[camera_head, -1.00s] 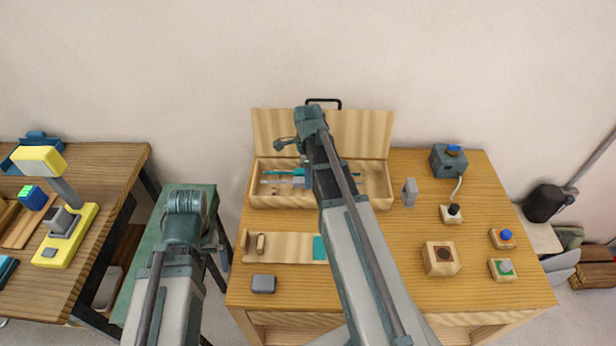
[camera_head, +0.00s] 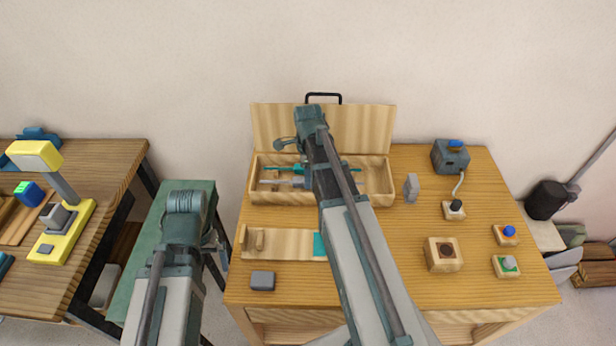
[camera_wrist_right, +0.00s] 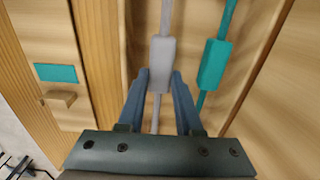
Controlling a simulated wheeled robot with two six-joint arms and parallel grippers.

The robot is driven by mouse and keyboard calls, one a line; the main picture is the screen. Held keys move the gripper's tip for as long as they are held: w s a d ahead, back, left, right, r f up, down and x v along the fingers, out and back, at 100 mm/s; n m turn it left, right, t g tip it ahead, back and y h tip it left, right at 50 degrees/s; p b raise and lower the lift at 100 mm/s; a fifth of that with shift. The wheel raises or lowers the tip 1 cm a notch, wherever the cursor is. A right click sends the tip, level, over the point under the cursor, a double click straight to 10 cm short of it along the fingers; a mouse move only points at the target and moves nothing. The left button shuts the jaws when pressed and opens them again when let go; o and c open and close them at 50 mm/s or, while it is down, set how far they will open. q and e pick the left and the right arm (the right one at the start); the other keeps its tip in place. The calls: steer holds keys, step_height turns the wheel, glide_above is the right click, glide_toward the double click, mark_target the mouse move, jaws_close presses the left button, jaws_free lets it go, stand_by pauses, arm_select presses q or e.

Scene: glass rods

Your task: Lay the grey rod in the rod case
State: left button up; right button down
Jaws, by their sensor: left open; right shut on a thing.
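The rod case (camera_head: 285,198) is an open wooden box with its lid (camera_head: 365,128) raised at the back of the table. My right gripper (camera_wrist_right: 160,74) is shut on the grey block in the middle of the grey rod (camera_wrist_right: 161,78). The grey rod is within the case outline, roughly parallel to a teal rod (camera_wrist_right: 212,65) on its right in the wrist view. Whether it touches the case floor is unclear. In the head view the grey rod (camera_head: 278,182) shows left of my right arm, which hides part of the case. My left gripper (camera_head: 218,242) is open and empty, mostly hidden by its arm.
A wooden board (camera_head: 280,243) with a teal patch lies in front of the case. A grey block (camera_head: 262,281) lies near the front edge. A small grey piece (camera_head: 411,188), a dark box (camera_head: 450,157) and several button blocks stand to the right. A side table (camera_head: 75,170) is at left.

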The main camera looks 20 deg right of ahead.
steer(key=shift+f+b, duration=0.9)
steer(key=shift+b, duration=0.1)
stand_by(1.2)
steer(key=c, duration=0.5)
jaws_free()
steer(key=shift+r, duration=0.15)
step_height(320, 180, up, 14)
steer(key=p, duration=1.4)
steer(key=shift+f, duration=0.3)
step_height(320, 180, down, 13)
steer(key=b, duration=1.3)
